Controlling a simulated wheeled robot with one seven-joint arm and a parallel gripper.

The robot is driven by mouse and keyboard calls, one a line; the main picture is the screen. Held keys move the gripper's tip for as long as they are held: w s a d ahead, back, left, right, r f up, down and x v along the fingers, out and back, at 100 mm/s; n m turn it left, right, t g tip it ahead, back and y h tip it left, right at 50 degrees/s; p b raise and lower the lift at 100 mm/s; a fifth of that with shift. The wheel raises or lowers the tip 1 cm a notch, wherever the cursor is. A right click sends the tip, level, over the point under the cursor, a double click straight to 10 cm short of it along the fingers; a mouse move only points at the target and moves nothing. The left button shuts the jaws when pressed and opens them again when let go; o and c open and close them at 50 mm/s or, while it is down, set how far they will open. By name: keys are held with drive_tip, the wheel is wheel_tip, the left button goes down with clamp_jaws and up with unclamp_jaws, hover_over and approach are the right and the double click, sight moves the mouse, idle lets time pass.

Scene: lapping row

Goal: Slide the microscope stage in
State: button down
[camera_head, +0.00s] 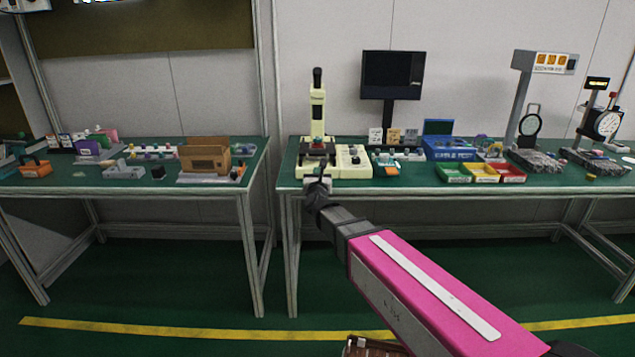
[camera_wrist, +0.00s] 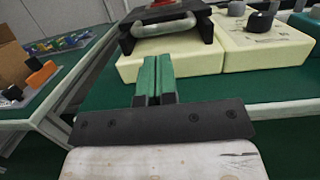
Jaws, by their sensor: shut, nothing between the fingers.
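The cream microscope (camera_head: 317,112) stands upright near the left front corner of the right bench. Its dark stage (camera_head: 317,149) sits low on the front; in the wrist view the black stage (camera_wrist: 172,29) has a pale grey bar handle (camera_wrist: 163,27) facing me and a red part on top. My gripper (camera_head: 318,177) is at the bench's front edge, just before the microscope. In the wrist view its two green fingers (camera_wrist: 154,75) are together and empty, pointing at the cream base (camera_wrist: 170,57) below the handle. The fingertips appear short of the handle; exact contact cannot be told.
A cream control box (camera_head: 353,161) with knobs adjoins the microscope base on the right. Coloured bins (camera_head: 481,173), a monitor (camera_head: 392,75) and dial gauges stand further right. A gap separates the left bench (camera_head: 130,188), which carries a cardboard box (camera_head: 205,154).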

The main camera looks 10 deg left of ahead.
sight(317, 159)
drive_tip(key=x, duration=0.6)
drive_tip(key=shift+w, duration=0.1)
drive_tip(key=x, duration=0.4)
drive_tip(key=shift+w+f, duration=0.1)
drive_tip(key=shift+f, duration=0.25)
drive_tip(key=shift+d, duration=0.1)
